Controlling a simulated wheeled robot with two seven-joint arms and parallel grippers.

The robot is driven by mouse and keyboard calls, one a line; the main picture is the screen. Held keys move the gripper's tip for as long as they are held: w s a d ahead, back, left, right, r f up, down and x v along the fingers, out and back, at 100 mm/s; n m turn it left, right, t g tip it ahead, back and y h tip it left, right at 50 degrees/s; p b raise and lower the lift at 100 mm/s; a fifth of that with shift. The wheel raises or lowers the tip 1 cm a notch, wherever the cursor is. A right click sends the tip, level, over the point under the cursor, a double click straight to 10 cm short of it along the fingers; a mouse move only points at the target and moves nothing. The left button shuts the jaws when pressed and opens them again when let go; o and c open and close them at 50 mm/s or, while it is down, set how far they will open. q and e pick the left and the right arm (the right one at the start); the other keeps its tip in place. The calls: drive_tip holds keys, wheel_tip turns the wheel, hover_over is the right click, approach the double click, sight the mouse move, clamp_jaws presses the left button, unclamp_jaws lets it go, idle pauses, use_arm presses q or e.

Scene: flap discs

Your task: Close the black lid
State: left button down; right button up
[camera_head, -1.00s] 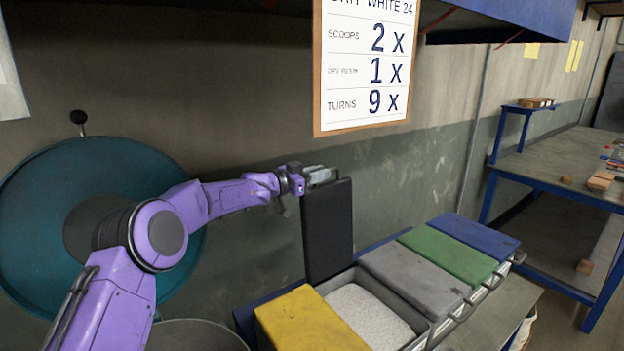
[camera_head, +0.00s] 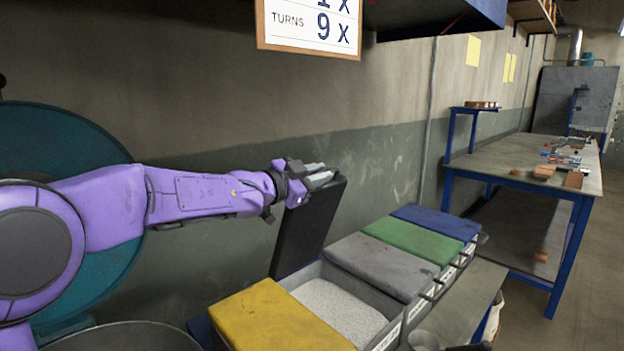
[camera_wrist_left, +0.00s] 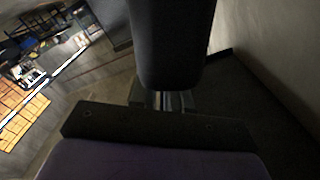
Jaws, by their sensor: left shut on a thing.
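The black lid (camera_head: 306,229) stands raised at the back of an open grey bin (camera_head: 377,341) filled with white grains. It leans a little, its top toward the right and front. My left gripper (camera_head: 322,178) is shut on the lid's top edge. In the left wrist view the black lid (camera_wrist_left: 172,45) fills the upper middle, and the gripper's dark body lies below it. The fingertips are mostly hidden there. My right gripper is not in view.
A yellow lid (camera_head: 268,318) covers the bin on the left. Grey (camera_head: 383,264), green (camera_head: 415,241) and blue (camera_head: 436,221) lids lie shut on the right. A teal round drum (camera_head: 62,150) stands at the left. A blue-framed table (camera_head: 520,165) is at the right.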

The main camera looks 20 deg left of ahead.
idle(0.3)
use_arm(q)
drive_tip(key=c, duration=1.2)
unclamp_jaws()
drive_tip(key=shift+d, duration=0.1)
drive_tip(key=shift+o, duration=0.2)
drive_tip(key=p+v, duration=0.5)
drive_tip(key=v, duration=0.5)
drive_tip(key=shift+s+a, duration=0.25)
drive_tip(key=shift+w+d, duration=0.1)
drive_tip(key=shift+d, duration=0.05)
